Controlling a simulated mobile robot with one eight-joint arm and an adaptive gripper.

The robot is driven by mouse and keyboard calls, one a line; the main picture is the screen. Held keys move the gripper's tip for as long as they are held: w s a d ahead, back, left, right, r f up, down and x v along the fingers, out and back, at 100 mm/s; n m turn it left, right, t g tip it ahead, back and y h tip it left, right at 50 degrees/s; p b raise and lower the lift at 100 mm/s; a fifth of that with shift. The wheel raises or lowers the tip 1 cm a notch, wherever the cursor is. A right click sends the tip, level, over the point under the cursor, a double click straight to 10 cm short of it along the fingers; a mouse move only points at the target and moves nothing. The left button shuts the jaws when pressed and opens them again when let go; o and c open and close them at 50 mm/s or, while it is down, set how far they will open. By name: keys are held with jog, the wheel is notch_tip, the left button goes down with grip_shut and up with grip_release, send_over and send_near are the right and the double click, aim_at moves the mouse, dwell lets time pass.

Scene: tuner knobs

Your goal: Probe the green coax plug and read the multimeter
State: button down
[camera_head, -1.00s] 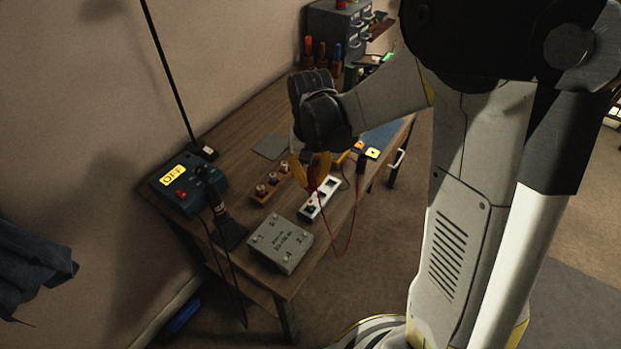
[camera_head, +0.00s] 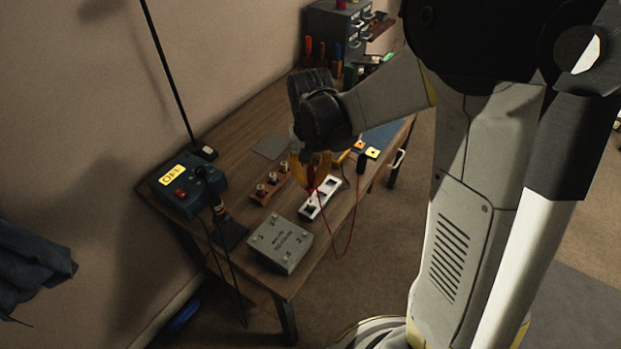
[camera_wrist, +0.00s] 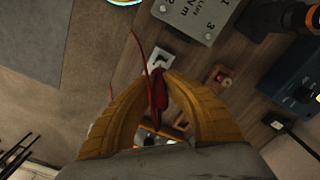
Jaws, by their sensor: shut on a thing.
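My gripper (camera_head: 308,172) is over the workbench, its yellow fingers shut on a red probe (camera_wrist: 160,91). The probe points down close to a white block (camera_head: 322,196) with dark openings; I cannot tell whether they touch. A red lead hangs from the probe in a loop past the bench edge. A small yellow-faced item (camera_head: 373,152), perhaps the multimeter, lies near the bench's right edge; its reading is not legible. I cannot make out the green coax plug with certainty.
A wooden block (camera_head: 268,190) with several knobs sits left of the white block. A grey box (camera_head: 281,243) with numbered corners lies at the near end. A blue device (camera_head: 188,187) showing OFF stands at left. Drawers (camera_head: 335,32) and coloured-handled tools fill the far end.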

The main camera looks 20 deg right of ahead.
jog(key=shift+r, duration=0.15)
jog(key=shift+r+p, duration=1.95)
jog(key=shift+r, duration=0.55)
jog(key=shift+f, duration=0.1)
jog(key=shift+d, duration=0.1)
dwell(0.7)
